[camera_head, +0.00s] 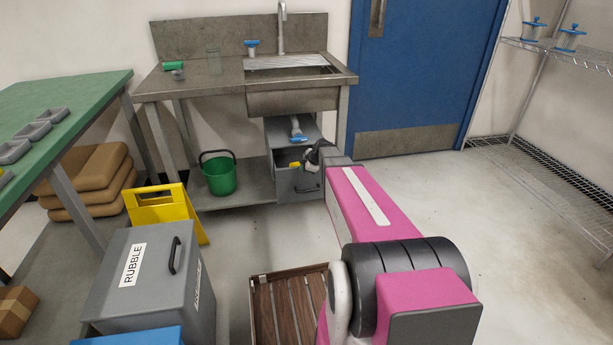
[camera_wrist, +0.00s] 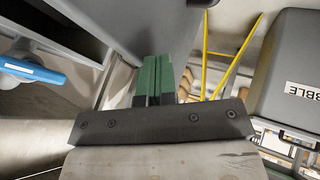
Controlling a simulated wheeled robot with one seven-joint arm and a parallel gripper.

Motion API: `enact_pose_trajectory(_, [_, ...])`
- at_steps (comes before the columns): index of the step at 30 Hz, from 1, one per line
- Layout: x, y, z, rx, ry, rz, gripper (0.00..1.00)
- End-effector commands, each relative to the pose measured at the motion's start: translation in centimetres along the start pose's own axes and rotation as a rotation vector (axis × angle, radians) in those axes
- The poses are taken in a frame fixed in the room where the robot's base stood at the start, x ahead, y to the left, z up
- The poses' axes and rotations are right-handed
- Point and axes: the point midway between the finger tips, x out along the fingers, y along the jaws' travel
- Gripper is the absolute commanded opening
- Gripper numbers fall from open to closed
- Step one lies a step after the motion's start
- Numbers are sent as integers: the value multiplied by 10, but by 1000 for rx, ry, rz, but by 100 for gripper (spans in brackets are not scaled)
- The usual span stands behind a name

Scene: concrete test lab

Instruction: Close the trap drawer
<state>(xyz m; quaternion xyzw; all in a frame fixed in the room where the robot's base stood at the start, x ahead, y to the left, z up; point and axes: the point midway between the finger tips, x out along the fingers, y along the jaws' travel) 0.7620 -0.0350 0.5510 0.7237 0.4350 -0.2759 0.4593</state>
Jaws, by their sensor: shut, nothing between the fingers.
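The trap drawer (camera_head: 291,187) is a grey drawer with a dark handle, low in the cabinet beneath the sink. It stands pulled out, with its top open and a small yellow thing (camera_head: 295,165) showing at its rim. My gripper (camera_head: 313,158) is at the drawer's upper right, partly hidden by my arm. In the wrist view my gripper's green fingers (camera_wrist: 154,78) are shut together and empty, close to a grey panel (camera_wrist: 150,25) that looks like part of the drawer. I cannot tell whether they touch it.
A blue-handled fitting (camera_head: 298,137) sits in the cabinet above the drawer; its blue part (camera_wrist: 30,70) fills the wrist view's left. A green bucket (camera_head: 219,176) stands left of the drawer. A yellow sign (camera_head: 160,207) and grey rubble bin (camera_head: 140,285) stand nearer. Floor at right is clear.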

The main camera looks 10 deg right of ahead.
Motion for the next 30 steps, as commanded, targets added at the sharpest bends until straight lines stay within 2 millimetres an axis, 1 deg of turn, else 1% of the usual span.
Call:
enact_pose_trajectory(1, [11, 18, 2, -1, 0, 1, 0])
enact_pose_trajectory(6, [31, 57, 1, -1, 0, 2, 0])
enact_pose_trajectory(12, [51, 94, 1, 0, 0, 1, 0])
enact_pose_trajectory(15, [58, 108, 0, -1, 0, 1, 0])
enact_pose_trajectory(21, [67, 125, 0, -1, 0, 1, 0])
enact_pose_trajectory(25, [69, 130, 0, -1, 0, 1, 0])
enact_pose_trajectory(30, [69, 131, 0, 0, 0, 1, 0])
